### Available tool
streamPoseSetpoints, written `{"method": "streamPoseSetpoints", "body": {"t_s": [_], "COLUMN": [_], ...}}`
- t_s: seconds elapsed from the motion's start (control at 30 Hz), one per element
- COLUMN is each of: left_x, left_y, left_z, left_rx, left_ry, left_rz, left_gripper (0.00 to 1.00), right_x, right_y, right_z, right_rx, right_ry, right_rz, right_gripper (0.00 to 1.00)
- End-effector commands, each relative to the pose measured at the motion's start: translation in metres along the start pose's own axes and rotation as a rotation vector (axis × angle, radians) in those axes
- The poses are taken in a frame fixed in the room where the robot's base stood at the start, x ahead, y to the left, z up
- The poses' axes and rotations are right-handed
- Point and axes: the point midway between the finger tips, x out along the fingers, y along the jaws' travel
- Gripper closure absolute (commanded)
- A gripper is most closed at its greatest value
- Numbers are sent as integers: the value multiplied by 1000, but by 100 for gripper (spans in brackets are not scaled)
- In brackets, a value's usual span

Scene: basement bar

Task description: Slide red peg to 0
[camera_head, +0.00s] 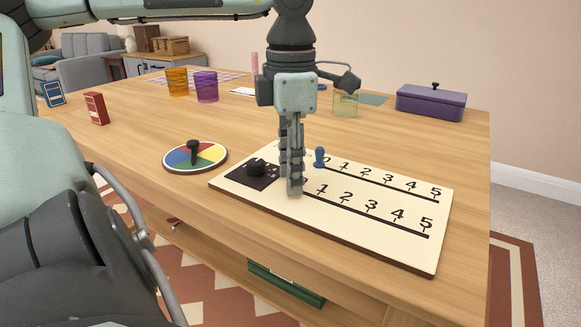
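The cream number board (400,246) lies on the wooden table and has two slots, each with a row of numbers up to 5. A blue peg (320,157) stands at the 0 end of the far slot. My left gripper (294,187) points straight down at the 0 end of the near slot, its fingertips at the board and covering most of that 0. Its fingers overlap in this view, so their gap is hidden. No red peg shows; the fingers hide the spot where they meet the near slot. My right gripper is not in view.
A colour spinner disc (178,160) lies left of the board. Orange (177,82), purple (206,87) and pale green cups (345,104) and a purple box (431,103) stand farther back. A red card box (96,108) stands left.

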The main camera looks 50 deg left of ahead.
Motion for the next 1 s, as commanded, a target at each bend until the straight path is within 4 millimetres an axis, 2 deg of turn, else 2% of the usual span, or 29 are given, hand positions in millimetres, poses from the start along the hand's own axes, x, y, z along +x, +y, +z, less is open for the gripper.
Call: {"method": "streamPoseSetpoints", "body": {"t_s": [0.17, 0.6, 0.8, 1.0], "left_x": [-14, -101, -118, -120], "left_y": [1, 1, 1, 0], "left_z": [1, 0, 0, 0], "left_rx": [-1, -3, -1, -1], "left_ry": [-2, -1, 1, 1], "left_rz": [3, 4, 2, 1], "left_gripper": [63, 63, 63, 63], "right_x": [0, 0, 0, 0], "right_y": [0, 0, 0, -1], "right_z": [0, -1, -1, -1], "right_rx": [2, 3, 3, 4], "right_ry": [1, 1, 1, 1], "right_rz": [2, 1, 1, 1], "right_gripper": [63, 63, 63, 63]}}
